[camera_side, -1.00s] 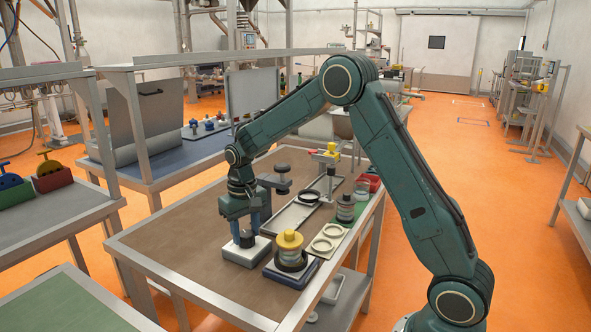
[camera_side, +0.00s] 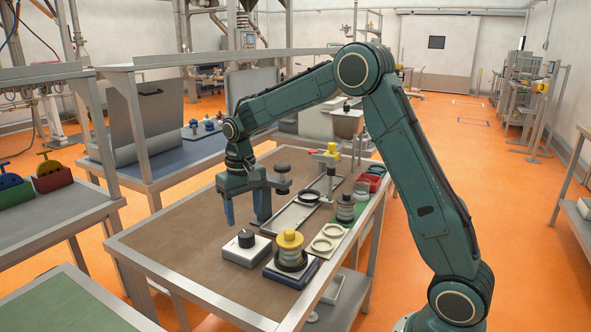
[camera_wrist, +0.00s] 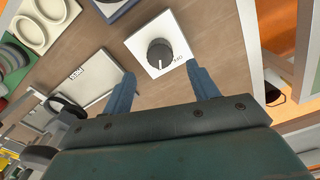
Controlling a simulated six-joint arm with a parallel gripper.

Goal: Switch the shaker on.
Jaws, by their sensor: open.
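A white box with a black round knob (camera_side: 246,238) stands on the brown table, left of a dark base (camera_side: 291,270) that carries a jar with a yellow lid (camera_side: 289,239). In the wrist view the knob (camera_wrist: 160,53) has a white pointer line towards the gripper side; small lettering beside it is too small to read surely. My gripper (camera_side: 246,217) is open and empty, its blue fingers pointing down above and behind the box. In the wrist view the fingertips (camera_wrist: 164,76) lie either side of the knob's near side, apart from it.
A cream plate with two rings (camera_side: 323,242) and a clear jar with a dark lid (camera_side: 345,208) stand to the right. A long grey tray (camera_side: 290,217) lies behind. The table's left front part (camera_side: 180,245) is bare.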

